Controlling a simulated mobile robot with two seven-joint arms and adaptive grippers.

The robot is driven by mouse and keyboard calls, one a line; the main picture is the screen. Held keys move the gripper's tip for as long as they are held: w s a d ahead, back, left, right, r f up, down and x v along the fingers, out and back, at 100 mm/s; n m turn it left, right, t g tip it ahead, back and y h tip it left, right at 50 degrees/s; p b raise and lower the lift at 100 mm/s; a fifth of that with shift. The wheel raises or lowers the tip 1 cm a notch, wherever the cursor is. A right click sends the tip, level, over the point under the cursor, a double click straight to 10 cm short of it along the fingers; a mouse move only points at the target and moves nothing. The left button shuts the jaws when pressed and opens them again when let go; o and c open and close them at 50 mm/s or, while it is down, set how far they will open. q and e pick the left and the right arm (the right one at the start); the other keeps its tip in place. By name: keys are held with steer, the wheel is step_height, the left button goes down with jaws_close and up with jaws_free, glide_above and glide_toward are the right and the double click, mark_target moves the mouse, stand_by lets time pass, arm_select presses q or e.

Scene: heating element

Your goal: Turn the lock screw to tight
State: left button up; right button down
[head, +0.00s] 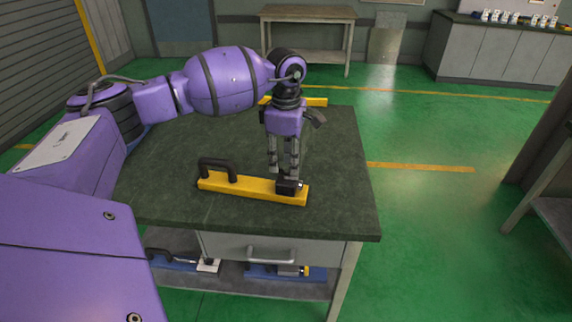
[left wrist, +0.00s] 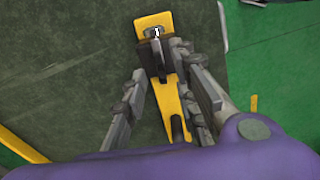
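A yellow bar (head: 243,186) lies on the dark green bench top with a black handle (head: 217,168) at its left end. At its right end sits a black block (head: 289,187). In the left wrist view a small metal lock screw (left wrist: 155,32) shows at the bar's top end, beside the black block (left wrist: 157,60). My left gripper (head: 285,178) points down over the right end of the bar. In the left wrist view its fingers (left wrist: 160,65) are spread on either side of the bar, with nothing clamped. Contact with the screw cannot be told. My right gripper is out of view.
The bench top (head: 335,170) is clear to the right and behind the bar. Another yellow piece (head: 315,101) lies at the bench's back edge. A drawer (head: 272,250) and a shelf with blue tools (head: 273,271) are below. Green floor is open at the right.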

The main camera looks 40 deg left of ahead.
mark_target(286, 169)
arm_select(q)
step_height(286, 169, up, 10)
stand_by(0.3)
stand_by(0.4)
